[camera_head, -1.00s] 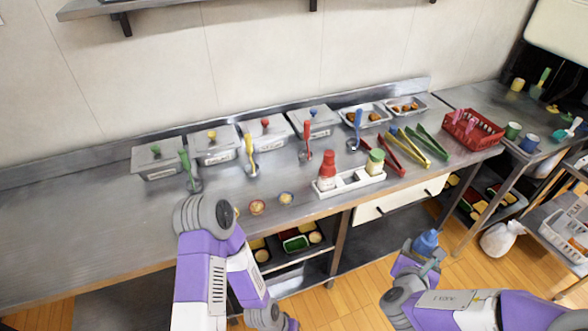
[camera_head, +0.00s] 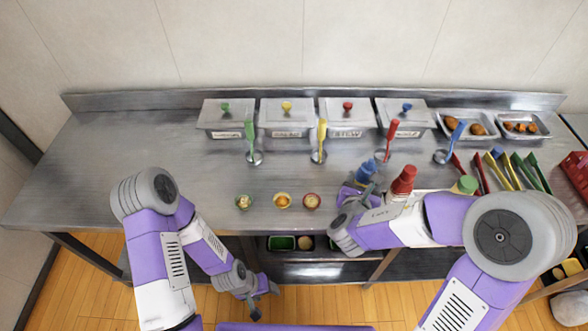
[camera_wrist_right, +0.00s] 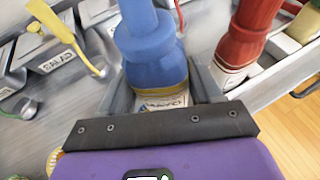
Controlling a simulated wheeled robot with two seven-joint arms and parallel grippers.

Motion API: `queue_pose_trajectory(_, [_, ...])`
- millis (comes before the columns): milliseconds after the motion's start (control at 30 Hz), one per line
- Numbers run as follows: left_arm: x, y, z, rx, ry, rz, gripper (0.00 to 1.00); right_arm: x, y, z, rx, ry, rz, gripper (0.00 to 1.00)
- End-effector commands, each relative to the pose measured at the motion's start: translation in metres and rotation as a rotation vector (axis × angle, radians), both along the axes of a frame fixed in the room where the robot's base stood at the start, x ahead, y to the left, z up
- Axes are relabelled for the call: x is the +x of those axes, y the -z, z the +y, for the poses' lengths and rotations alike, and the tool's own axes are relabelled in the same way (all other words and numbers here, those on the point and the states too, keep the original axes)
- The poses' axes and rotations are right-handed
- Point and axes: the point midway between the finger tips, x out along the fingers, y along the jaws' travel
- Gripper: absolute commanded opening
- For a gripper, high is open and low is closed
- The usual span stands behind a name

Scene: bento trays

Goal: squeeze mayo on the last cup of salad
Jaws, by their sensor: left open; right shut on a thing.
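Three small salad cups stand in a row near the counter's front edge: a left cup (camera_head: 244,202), a middle cup (camera_head: 282,200) and a right cup (camera_head: 312,201). Whether any holds mayo is too small to tell. My right gripper (camera_head: 357,187) is shut on the blue mayo bottle (camera_head: 366,172), right of the cups. In the right wrist view the bottle (camera_wrist_right: 152,50) sits between the fingers, its blue tapered end away from the wrist and its label partly hidden. My left gripper (camera_head: 262,290) is open and empty, low in front of the counter.
The counter left of the cups is clear.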

Motion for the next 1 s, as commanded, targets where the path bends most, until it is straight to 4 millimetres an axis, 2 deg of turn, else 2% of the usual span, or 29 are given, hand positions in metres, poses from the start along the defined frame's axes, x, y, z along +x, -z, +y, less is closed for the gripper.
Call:
queue_pose_trajectory(100, [0.0,-0.004,0.0,0.0,0.001,0.0,0.6,0.014,-0.007,0.027,0.008,0.063,-0.009,0.58])
queue_pose_trajectory(233, [0.0,-0.007,0.0,0.0,0.001,0.0,0.6,0.02,-0.011,0.063,0.007,0.159,-0.008,0.58])
queue_pose_trajectory(400, [0.0,-0.01,0.0,0.0,0.0,0.0,0.6,0.014,-0.015,0.106,0.0,0.262,-0.003,0.58])
queue_pose_trajectory(500, [0.0,-0.011,0.0,0.0,0.0,0.0,0.6,0.007,-0.016,0.123,-0.004,0.302,0.001,0.58])
queue_pose_trajectory(600, [0.0,-0.011,0.0,0.0,0.0,0.0,0.6,0.003,-0.017,0.132,-0.003,0.327,0.004,0.58])
queue_pose_trajectory(767, [0.0,-0.01,0.0,0.0,0.0,0.0,0.6,0.001,-0.02,0.136,0.08,0.34,0.021,0.58])
queue_pose_trajectory(1000, [0.0,-0.006,0.0,0.0,0.0,0.0,0.6,0.001,-0.031,0.143,0.436,0.335,0.09,0.58])
